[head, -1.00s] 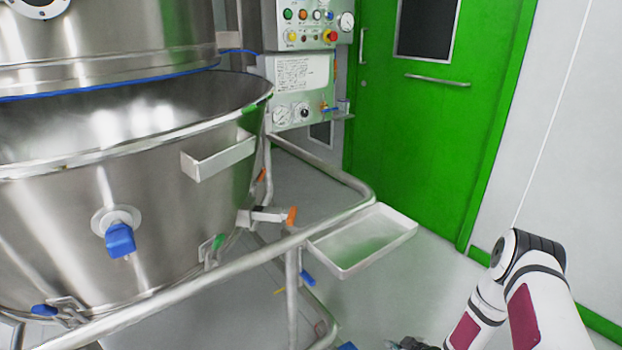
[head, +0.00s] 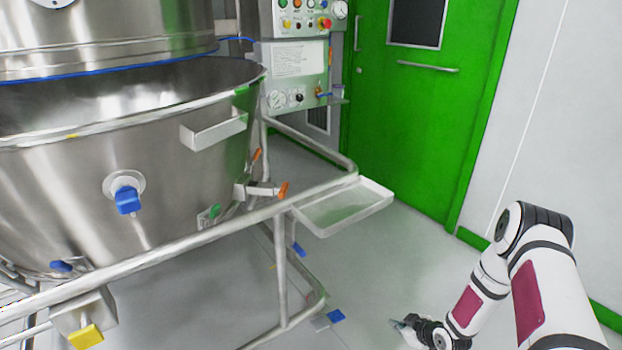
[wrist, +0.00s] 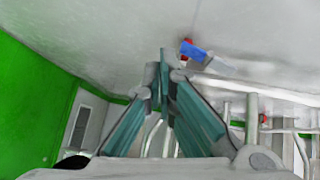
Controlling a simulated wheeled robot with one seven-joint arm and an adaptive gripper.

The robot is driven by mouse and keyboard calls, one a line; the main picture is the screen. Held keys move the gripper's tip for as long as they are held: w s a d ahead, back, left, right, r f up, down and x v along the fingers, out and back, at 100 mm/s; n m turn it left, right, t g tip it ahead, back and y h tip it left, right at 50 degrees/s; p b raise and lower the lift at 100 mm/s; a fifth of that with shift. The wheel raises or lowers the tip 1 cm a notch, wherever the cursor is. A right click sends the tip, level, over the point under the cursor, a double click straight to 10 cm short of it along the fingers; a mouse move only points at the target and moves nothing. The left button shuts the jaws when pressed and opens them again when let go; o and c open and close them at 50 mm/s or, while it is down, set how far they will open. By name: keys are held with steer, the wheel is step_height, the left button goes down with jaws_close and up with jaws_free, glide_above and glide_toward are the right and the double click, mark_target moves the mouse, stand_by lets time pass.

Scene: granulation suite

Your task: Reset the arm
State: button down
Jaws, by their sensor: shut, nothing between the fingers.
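My gripper (head: 402,325) shows in the lower middle of the head view, at the end of my white arm with dark red panels. It is held in free space to the right of the steel vessel's frame, below the small tray. In the wrist view my gripper (wrist: 164,68) has its two teal fingers brought together at the tips. Nothing is between them.
A large steel vessel (head: 60,190) fills the left, with a tubular frame (head: 200,242) around it. A shallow tray (head: 345,207) juts from the frame. A control panel (head: 295,60) and a green door (head: 420,130) stand behind. Floor (head: 400,260) near the door is clear.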

steer(key=d+r+m+g+h, duration=0.1)
steer(key=d+r+h, duration=0.1)
steer(key=r, duration=1.3)
steer(key=d+r+m+g+h, duration=0.1)
steer(key=d+r+g+h, duration=0.1)
steer(key=r, duration=1.3)
steer(key=s+a+r+m+g+h, duration=0.1)
steer(key=s+a+r+m, duration=0.15)
steer(key=s+r, duration=0.75)
steer(key=s+a+r+m+g, duration=0.2)
steer(key=s+a+r, duration=0.1)
steer(key=s+r, duration=0.8)
steer(key=s+a+r+m+g+y, duration=0.1)
steer(key=s+a+r, duration=0.15)
steer(key=s, duration=0.85)
steer(key=s+a+r+m+g+y, duration=0.1)
steer(key=s+a, duration=0.3)
steer(key=s, duration=0.7)
step_height(320, 180, up, 32)
steer(key=t+p, duration=0.4)
steer(key=p, duration=2.6)
steer(key=shift+d, duration=0.2)
